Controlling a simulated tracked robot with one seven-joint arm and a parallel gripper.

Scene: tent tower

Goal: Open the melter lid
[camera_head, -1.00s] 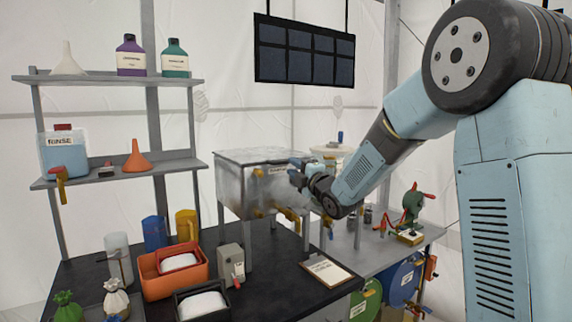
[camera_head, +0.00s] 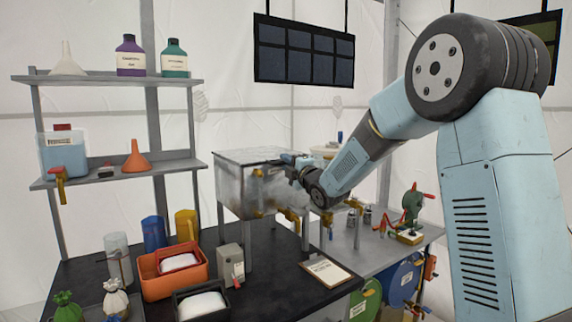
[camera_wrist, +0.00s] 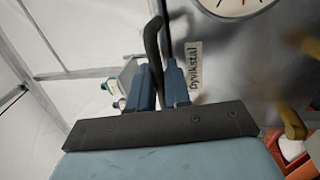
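The melter (camera_head: 236,192) is a grey metal box on legs at the back of the black bench. Its flat lid (camera_head: 243,155) looks closed. My gripper (camera_head: 285,158) is at the melter's upper right front edge. In the wrist view, a dark curved handle (camera_wrist: 153,42) runs between the two blue fingers of my gripper (camera_wrist: 160,78). The fingers are close together on either side of it and appear shut on it. Where the handle joins the lid is hidden. A name label (camera_wrist: 193,65) and part of a round dial (camera_wrist: 235,4) show on the melter's front.
A shelf unit (camera_head: 120,78) with bottles and funnels stands at left. An orange bin (camera_head: 160,285), a small grey box (camera_head: 229,262) and a clipboard (camera_head: 326,270) lie in front of the melter. A dark panel (camera_head: 303,50) hangs above. The space directly over the lid looks clear.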

